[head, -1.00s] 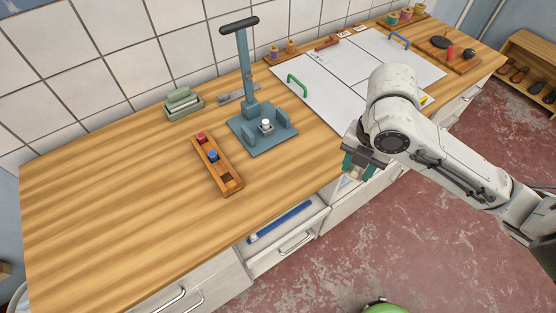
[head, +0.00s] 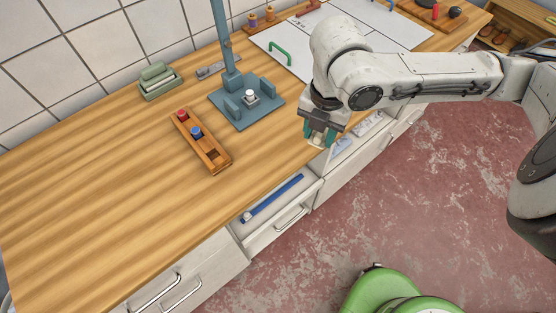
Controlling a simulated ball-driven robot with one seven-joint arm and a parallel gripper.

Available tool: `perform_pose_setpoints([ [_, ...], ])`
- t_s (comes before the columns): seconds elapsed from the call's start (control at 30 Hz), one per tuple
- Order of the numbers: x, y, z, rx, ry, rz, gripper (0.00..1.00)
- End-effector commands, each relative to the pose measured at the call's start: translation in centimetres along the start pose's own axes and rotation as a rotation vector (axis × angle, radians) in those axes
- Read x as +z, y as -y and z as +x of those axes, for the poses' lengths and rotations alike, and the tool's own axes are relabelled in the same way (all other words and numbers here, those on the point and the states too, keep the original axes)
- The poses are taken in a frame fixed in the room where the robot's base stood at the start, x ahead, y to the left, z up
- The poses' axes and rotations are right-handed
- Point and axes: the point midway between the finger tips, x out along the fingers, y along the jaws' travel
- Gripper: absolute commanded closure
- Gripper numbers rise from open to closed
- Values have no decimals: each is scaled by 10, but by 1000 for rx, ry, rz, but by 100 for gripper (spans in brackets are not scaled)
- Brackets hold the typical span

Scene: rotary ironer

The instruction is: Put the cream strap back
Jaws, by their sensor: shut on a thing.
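My gripper (head: 319,137) hangs over the front edge of the worktop, near the open drawers. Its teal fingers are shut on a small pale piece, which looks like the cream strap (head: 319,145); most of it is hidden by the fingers. An open drawer (head: 263,238) lies below and to the left, with a long blue strap (head: 272,198) in it. A second open drawer (head: 358,150), behind and right of my gripper, holds flat pale and bluish items, too small to tell.
A teal press stand (head: 247,105) with a white knob, a wooden block (head: 200,140) with red and blue knobs, and a green tray (head: 160,85) stand on the worktop. White boards (head: 280,55) with a green handle lie behind. The worktop's left and front are clear.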

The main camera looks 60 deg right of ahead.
Motion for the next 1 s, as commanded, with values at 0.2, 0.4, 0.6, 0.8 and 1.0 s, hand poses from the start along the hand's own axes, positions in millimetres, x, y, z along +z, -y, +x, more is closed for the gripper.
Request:
perform_pose_setpoints([
  [0.2, -14, -28, 20, 1, 2, -5, 92],
  [0.4, -28, -54, 42, -3, -1, 0, 92],
  [0.6, -35, -71, 63, 0, 0, 1, 92],
  [0.8, -38, -77, 73, -2, 1, 0, 92],
  [1.0, -39, -80, 100, -2, 0, 2, 92],
])
